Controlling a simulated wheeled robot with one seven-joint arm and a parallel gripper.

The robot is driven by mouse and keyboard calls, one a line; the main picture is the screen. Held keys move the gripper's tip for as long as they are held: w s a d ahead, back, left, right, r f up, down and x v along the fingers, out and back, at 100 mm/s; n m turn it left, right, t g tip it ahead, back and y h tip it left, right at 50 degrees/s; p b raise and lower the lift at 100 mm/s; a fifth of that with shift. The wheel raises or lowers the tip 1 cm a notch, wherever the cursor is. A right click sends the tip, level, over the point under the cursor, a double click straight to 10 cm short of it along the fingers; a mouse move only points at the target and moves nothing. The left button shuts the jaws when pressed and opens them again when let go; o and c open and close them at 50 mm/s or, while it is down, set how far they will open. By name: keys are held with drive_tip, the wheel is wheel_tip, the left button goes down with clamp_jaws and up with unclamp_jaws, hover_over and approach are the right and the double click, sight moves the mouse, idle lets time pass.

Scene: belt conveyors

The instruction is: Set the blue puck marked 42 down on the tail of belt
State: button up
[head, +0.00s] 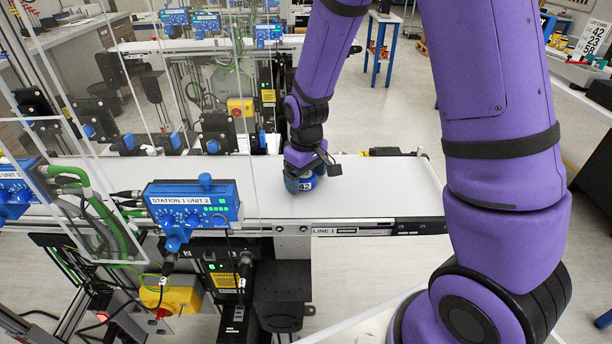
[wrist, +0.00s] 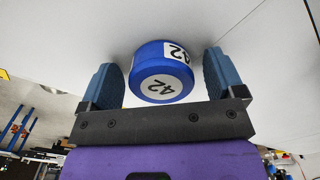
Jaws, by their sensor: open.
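The blue puck marked 42 (head: 307,182) is on the white belt (head: 375,188) labelled LINE 1, toward the belt's right end in the head view. In the wrist view the puck (wrist: 163,72) lies between my two blue finger pads, with white 42 labels on its top and side. A gap shows on each side of it, so the fingers do not touch it. My gripper (wrist: 160,85) is open around the puck. In the head view my gripper (head: 300,172) is low over the belt, and my wrist partly hides the puck.
A blue STATION 1 UNIT 2 box (head: 192,207) stands at the belt's front edge, left of the puck. Clear upright panels (head: 80,120) stand at the left. The belt to the right of the puck is bare up to its end. A second conveyor (head: 190,45) runs behind.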

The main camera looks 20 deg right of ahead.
wheel_tip(320, 180, up, 11)
drive_tip(key=s+d+r+m+t, duration=0.2)
drive_tip(key=s+d+r+t, duration=0.15)
drive_tip(key=s+r, duration=0.75)
drive_tip(key=s+d+r+m+t, duration=0.1)
drive_tip(key=s+d+r+m, duration=0.1)
drive_tip(key=s+r, duration=0.4)
drive_tip(key=shift+s+d+r+m+t, duration=0.35)
drive_tip(key=shift+s+d, duration=0.3)
drive_tip(key=shift+s, duration=2.2)
